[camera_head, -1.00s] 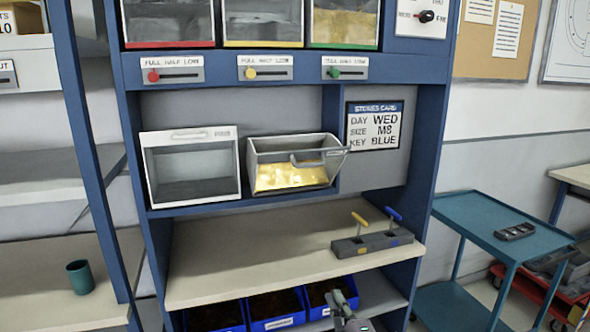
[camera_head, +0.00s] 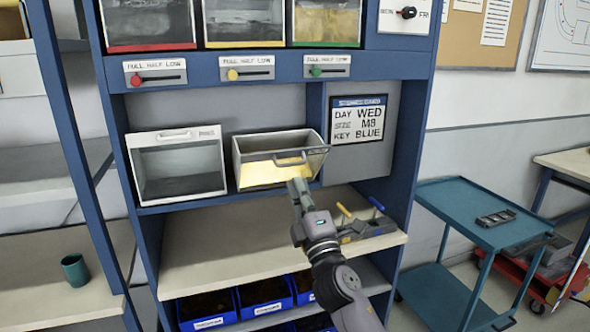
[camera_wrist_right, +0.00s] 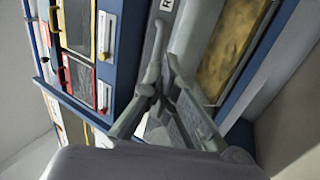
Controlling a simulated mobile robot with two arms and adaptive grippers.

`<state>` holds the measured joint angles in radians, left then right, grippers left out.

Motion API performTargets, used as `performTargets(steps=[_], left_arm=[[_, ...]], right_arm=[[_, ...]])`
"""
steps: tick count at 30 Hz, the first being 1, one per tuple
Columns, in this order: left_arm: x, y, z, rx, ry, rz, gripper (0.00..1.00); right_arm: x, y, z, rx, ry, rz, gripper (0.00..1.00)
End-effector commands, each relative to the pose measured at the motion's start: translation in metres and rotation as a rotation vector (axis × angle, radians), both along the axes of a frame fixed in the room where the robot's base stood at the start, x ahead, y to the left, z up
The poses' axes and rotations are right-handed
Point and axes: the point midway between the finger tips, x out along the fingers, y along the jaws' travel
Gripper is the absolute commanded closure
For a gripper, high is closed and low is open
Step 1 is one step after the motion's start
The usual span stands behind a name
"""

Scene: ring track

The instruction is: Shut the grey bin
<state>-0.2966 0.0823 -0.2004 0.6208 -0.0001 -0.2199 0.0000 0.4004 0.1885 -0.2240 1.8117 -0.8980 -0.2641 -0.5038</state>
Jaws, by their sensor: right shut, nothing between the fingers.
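The grey bin (camera_head: 308,160) sits in the cabinet's middle opening, tipped forward and open, with yellow contents showing inside. It has a bar handle on its front. In the right wrist view the bin's golden contents (camera_wrist_right: 232,50) show at upper right. My right gripper (camera_head: 298,186) is shut and empty, just in front of and below the bin's front lower right part. Its fingers hide a bit of the bin. I cannot tell whether they touch it. The shut fingers also show in the right wrist view (camera_wrist_right: 152,88). My left gripper is not in view.
A white bin (camera_head: 150,140) stands open left of the grey bin. A stores card (camera_head: 358,120) hangs at right. Below are a pale worktop (camera_head: 215,245), a grey block with yellow- and blue-handled keys (camera_head: 365,228), and blue boxes (camera_head: 207,312). A teal trolley (camera_head: 455,205) stands right.

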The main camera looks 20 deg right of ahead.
Motion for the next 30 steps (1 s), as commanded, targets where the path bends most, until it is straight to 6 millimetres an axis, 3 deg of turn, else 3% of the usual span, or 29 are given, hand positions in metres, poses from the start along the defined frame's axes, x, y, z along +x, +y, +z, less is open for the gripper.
performTargets(steps=[7, 22, 30], left_arm=[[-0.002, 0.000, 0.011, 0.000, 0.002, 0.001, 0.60], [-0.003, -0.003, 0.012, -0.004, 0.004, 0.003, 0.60], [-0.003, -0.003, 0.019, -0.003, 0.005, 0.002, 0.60]], right_arm=[[0.025, 0.001, 0.013, 0.000, 0.001, -0.001, 1.00], [0.029, 0.001, 0.015, 0.000, 0.001, -0.001, 1.00], [0.038, 0.001, 0.032, 0.000, -0.001, -0.001, 1.00]])
